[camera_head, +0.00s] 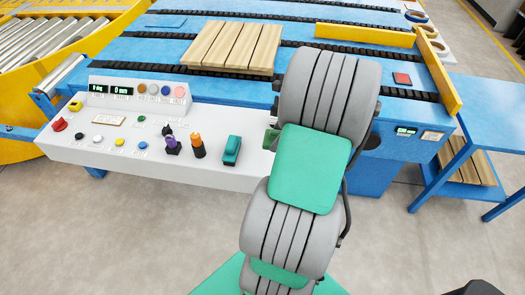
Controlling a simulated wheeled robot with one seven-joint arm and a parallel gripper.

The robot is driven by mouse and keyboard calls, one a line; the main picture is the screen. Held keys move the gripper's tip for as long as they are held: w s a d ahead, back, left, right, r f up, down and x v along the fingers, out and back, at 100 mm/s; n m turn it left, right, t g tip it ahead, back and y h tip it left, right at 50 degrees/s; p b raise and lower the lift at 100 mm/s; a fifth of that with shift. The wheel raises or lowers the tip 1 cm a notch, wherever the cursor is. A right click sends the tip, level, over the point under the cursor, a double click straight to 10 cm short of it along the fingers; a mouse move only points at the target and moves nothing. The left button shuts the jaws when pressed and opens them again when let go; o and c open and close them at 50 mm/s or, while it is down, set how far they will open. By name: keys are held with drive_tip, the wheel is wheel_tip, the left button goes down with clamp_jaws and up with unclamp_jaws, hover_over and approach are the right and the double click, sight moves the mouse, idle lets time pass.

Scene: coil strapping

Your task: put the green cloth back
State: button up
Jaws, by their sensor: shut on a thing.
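My arm (330,95), grey with green covers, reaches up over the front of the blue machine and blocks part of the view. My gripper cannot be made out; it is hidden behind the arm or out of the picture. I cannot clearly identify the green cloth. A small dark green piece (270,138) shows at the arm's left edge, above the right end of the control panel. I cannot tell whether it is cloth or part of my arm.
The white control panel (70,152) carries buttons, a purple knob (172,146), an orange knob (198,147) and a teal block-like control (232,150). Wooden boards (232,45) lie on the blue machine bed. A yellow guide (437,72) and blue side table (490,110) are at right.

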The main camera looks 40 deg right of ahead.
drive_tip(key=w+a+f, duration=0.1)
drive_tip(key=f, duration=0.1)
drive_tip(key=w+a+f, duration=0.2)
drive_tip(key=f, duration=0.1)
drive_tip(key=shift+w+f, duration=0.3)
drive_tip(key=shift+w, duration=0.05)
wheel_tip(320, 180, down, 3)
drive_tip(key=shift+w+r+p, duration=0.1)
drive_tip(key=shift+r+p, duration=0.05)
drive_tip(key=shift+p, duration=0.55)
drive_tip(key=shift+f, duration=0.3)
drive_tip(key=shift+f, duration=0.1)
drive_tip(key=o, duration=1.2)
